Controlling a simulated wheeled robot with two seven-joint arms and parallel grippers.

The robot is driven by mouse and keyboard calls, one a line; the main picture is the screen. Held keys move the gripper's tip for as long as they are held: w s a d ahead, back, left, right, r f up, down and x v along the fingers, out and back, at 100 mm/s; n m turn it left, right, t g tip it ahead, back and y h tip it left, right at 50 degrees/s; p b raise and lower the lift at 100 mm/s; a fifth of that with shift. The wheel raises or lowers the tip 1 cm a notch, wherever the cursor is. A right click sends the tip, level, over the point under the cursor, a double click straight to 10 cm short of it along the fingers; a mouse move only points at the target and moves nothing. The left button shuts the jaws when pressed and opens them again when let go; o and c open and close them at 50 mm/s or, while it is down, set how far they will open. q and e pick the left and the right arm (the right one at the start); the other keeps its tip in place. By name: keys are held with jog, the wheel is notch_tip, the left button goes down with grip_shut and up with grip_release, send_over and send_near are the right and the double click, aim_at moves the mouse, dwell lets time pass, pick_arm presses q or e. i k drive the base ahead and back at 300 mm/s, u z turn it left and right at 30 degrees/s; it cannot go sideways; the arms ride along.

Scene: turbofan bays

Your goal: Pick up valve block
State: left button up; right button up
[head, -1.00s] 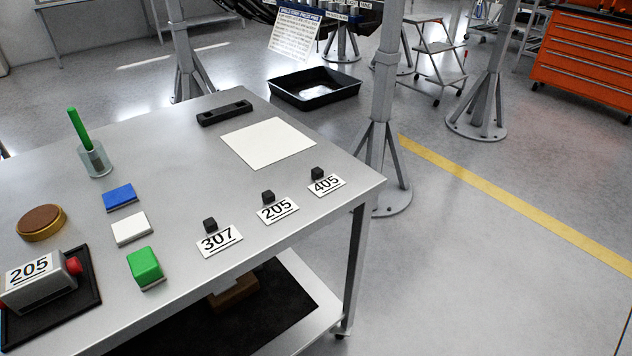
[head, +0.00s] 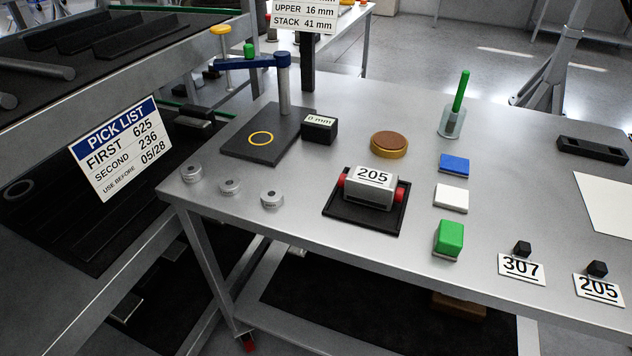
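The likely valve block is a grey block (head: 370,190) with a white "205" label on top and a red cap at each end. It sits in a shallow black tray (head: 340,213) near the front middle of the grey metal table (head: 310,222). Nothing is on top of it. Neither of my grippers shows in the head view.
Around it are a brown-topped round piece (head: 389,145), a green block (head: 448,238), a white block (head: 451,197) and a blue block (head: 454,163). A black fixture with a blue arm (head: 245,62) stands behind left. Small grey discs (head: 230,187) lie along the front left edge.

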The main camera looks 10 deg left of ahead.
aim_at(373, 188)
jog(key=u, duration=1.3)
jog(key=k, duration=0.9)
jog(key=z, duration=0.65)
jog(key=i, duration=0.55)
jog(key=z, duration=0.05)
